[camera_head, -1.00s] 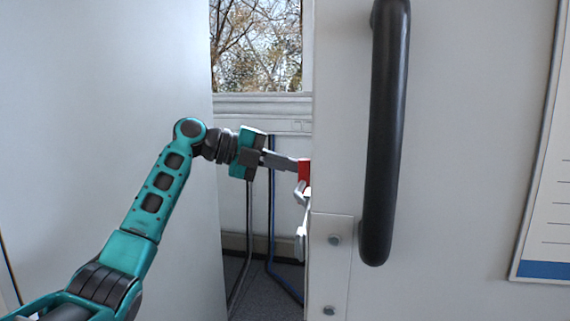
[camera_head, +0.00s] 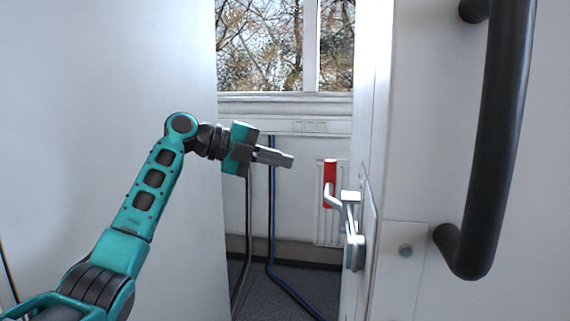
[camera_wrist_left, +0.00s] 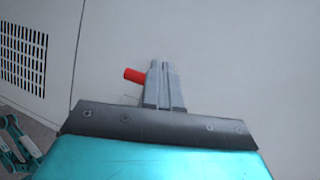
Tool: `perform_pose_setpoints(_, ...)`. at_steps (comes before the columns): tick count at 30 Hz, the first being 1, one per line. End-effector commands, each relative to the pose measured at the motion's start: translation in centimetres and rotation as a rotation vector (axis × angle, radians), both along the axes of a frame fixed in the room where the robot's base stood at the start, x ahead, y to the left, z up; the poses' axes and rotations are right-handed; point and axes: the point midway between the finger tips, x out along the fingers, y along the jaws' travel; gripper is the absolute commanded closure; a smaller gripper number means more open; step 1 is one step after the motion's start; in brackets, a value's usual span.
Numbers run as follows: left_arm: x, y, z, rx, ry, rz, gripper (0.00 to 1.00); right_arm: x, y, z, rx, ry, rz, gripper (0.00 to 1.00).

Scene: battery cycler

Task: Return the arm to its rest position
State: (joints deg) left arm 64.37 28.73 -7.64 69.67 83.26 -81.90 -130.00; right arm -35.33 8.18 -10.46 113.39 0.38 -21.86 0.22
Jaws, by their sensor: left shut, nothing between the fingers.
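My left arm comes in from the lower left of the head view. Its gripper (camera_head: 288,160) is shut and empty, its fingers pointing right. The fingertips are a short way left of a red handle grip (camera_head: 329,183) and look apart from it. The red grip is on a metal latch (camera_head: 352,230) at the edge of a white door (camera_head: 430,150). In the left wrist view the shut fingers (camera_wrist_left: 162,68) show, with the red grip (camera_wrist_left: 134,75) just left of them. My right gripper is not in view.
A long black bar handle (camera_head: 500,140) is on the white door at right. A pale panel (camera_head: 110,90) fills the left behind my arm. Through the gap between them are a window (camera_head: 265,45), a radiator (camera_head: 325,228) and hanging cables (camera_head: 271,220).

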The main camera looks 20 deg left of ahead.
Motion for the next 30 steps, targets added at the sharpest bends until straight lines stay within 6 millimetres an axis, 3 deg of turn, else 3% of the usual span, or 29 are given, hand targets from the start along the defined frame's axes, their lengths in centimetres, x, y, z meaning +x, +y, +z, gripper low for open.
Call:
perform_pose_setpoints(3, 0.1, 3.0, 1.1, -0.003, -0.002, 0.003, 1.00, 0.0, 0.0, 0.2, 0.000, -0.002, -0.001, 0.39)
perform_pose_setpoints(9, 0.1, 6.2, 2.2, -0.002, -0.002, 0.001, 1.00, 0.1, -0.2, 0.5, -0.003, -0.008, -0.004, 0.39)
perform_pose_setpoints(20, 0.2, 7.5, 2.3, -0.001, 0.003, 0.001, 1.00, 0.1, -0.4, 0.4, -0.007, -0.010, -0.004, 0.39)
perform_pose_setpoints(23, 0.8, 7.1, 0.3, -0.004, 0.056, 0.033, 1.00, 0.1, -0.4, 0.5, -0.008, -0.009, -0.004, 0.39)
perform_pose_setpoints(25, 1.5, 6.5, -2.7, -0.013, 0.135, 0.086, 1.00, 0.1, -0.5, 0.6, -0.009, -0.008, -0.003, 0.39)
perform_pose_setpoints(30, 2.7, 4.7, -13.9, -0.054, 0.399, 0.314, 1.00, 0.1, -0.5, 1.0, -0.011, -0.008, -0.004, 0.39)
